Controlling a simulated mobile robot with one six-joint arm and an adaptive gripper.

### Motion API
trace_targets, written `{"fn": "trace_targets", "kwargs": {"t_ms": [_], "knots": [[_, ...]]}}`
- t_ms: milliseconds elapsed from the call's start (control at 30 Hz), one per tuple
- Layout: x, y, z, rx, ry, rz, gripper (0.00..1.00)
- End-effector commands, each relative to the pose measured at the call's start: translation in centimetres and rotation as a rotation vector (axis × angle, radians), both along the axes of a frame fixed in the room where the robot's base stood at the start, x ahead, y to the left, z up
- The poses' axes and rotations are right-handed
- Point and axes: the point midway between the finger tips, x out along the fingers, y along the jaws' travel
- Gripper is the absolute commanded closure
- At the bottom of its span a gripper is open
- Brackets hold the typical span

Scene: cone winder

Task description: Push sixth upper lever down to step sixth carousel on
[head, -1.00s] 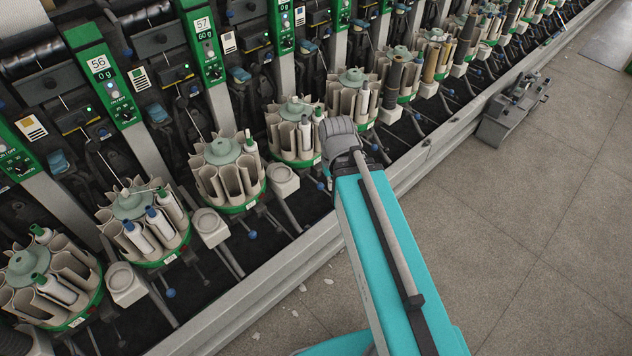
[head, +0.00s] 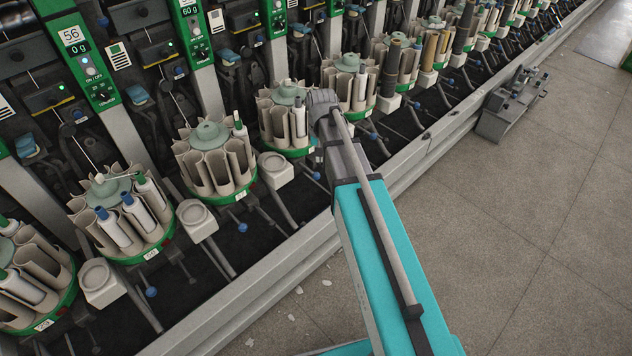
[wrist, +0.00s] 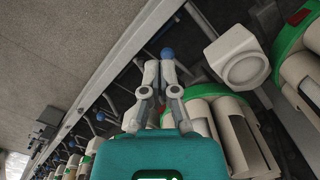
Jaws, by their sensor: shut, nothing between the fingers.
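In the wrist view my gripper (wrist: 159,68) is shut and empty. Its fingertips are just below a blue-knobbed lever (wrist: 167,53) in the picture; I cannot tell whether they touch it. A carousel (wrist: 290,60) with a green rim stands to the right. In the head view my arm reaches to the carousel row and hides the gripper. A carousel (head: 279,128) with beige pockets and pale tubes stands just left of the arm's end. Other blue-knobbed levers (head: 242,228) stick out below the carousels. I cannot tell which lever is the sixth.
A pale round-topped cup block (wrist: 240,62) stands close to the right of the knob in the wrist view. The machine's long grey rail (head: 290,262) runs along the front. A grey metal fixture (head: 508,105) stands on the floor at right. The floor (head: 510,240) is otherwise mostly clear.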

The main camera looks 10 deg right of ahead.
Motion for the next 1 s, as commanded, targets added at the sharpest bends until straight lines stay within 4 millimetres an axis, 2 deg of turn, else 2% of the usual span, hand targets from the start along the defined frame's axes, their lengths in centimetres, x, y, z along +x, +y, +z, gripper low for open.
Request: {"fn": "trace_targets", "kwargs": {"t_ms": [33, 100, 433, 633, 1000], "knots": [[1.4, -0.1, -1.5, 0.001, 0.004, -0.014, 1.0], [2.7, -0.3, -2.5, 0.001, 0.009, -0.033, 1.0], [7.5, -0.8, -6.2, 0.003, 0.031, -0.116, 1.0], [8.6, -0.8, -6.9, 0.005, 0.038, -0.137, 1.0], [8.7, -0.8, -6.9, 0.004, 0.038, -0.141, 1.0]]}}
